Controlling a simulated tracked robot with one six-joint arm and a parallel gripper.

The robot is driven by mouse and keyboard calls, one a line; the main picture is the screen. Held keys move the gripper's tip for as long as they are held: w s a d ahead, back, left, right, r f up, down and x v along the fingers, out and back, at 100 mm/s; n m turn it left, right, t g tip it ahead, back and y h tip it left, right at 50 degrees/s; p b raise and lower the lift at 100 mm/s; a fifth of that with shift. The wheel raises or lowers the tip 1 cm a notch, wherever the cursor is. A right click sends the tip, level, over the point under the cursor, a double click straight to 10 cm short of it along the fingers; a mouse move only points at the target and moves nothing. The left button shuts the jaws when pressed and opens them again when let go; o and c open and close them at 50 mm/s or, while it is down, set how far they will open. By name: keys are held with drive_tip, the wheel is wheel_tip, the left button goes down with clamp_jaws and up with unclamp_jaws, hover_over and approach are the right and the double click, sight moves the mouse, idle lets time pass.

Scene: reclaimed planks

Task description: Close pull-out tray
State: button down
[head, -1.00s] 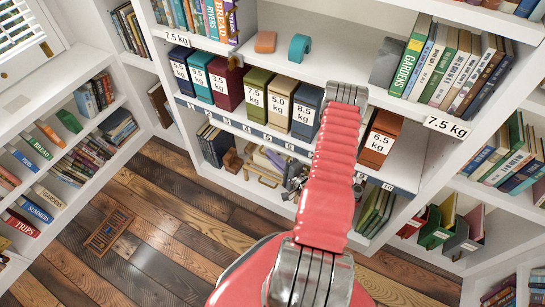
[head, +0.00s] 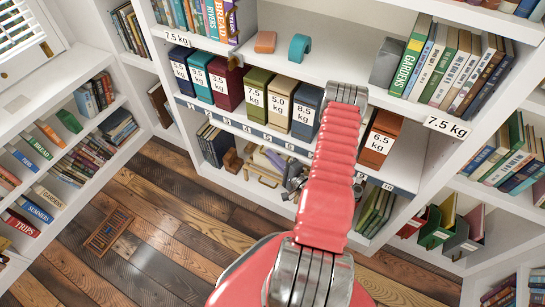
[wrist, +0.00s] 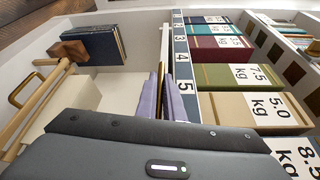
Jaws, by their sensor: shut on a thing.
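The likely pull-out tray (head: 258,182) is a white front with a brass handle and pale wooden bars, low in the middle bookcase. It shows in the wrist view at the left, with the brass handle (wrist: 25,88) and the bars (wrist: 40,105) in front of a cream panel. My gripper (head: 293,184) is a dark metal part at the right of this handle, partly hidden by my red arm. In the wrist view its dark grey body fills the bottom.
Weight-labelled boxes (head: 253,87) stand above a numbered shelf edge (head: 245,126). Dark books and a brown wooden piece (wrist: 70,50) are farther left. A floor vent (head: 108,231) lies on the open plank floor at left.

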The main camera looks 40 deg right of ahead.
drive_tip(key=shift+f, duration=0.2)
drive_tip(key=shift+w+d, duration=0.2)
drive_tip(key=shift+d, duration=0.4)
drive_tip(key=shift+w+d, duration=0.15)
drive_tip(key=shift+d, duration=0.4)
drive_tip(key=c, duration=1.9)
unclamp_jaws()
drive_tip(key=shift+r, duration=0.1)
drive_tip(key=s+r, duration=0.1)
drive_tip(key=s, duration=1.2)
drive_tip(key=shift+s+a, duration=0.3)
drive_tip(key=shift+s, duration=0.05)
